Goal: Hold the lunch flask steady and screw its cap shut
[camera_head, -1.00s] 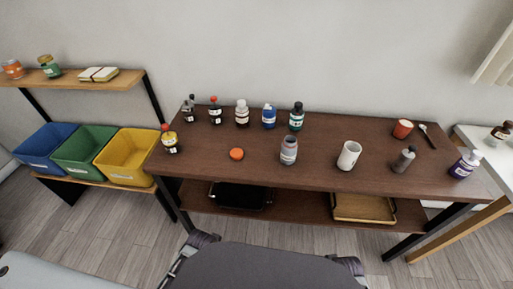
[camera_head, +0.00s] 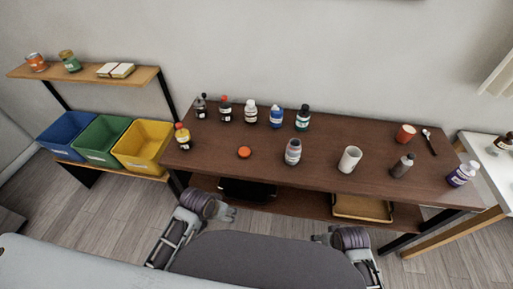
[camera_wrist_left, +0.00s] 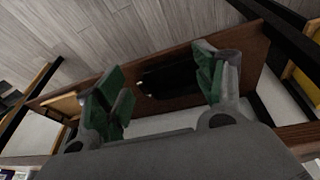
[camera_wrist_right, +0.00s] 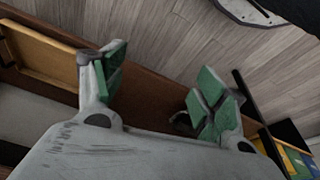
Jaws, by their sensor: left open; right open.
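The lunch flask (camera_head: 292,152) looks like the squat grey jar with a pale label, standing upright near the middle of the table. An orange round cap (camera_head: 244,152) lies on the table to its left, apart from it. My left gripper (camera_head: 229,214) is low in front of the table's near edge, empty, with its jaws spread in the left wrist view (camera_wrist_left: 165,80). My right gripper (camera_head: 322,239) is also low in front of the table; its jaws are spread and empty in the right wrist view (camera_wrist_right: 157,80). Neither gripper touches flask or cap.
A white cup (camera_head: 349,160) stands right of the flask, then a grey bottle (camera_head: 402,166) and a purple bottle (camera_head: 462,174). A red cup (camera_head: 405,134) is at back right. Table front centre is clear.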

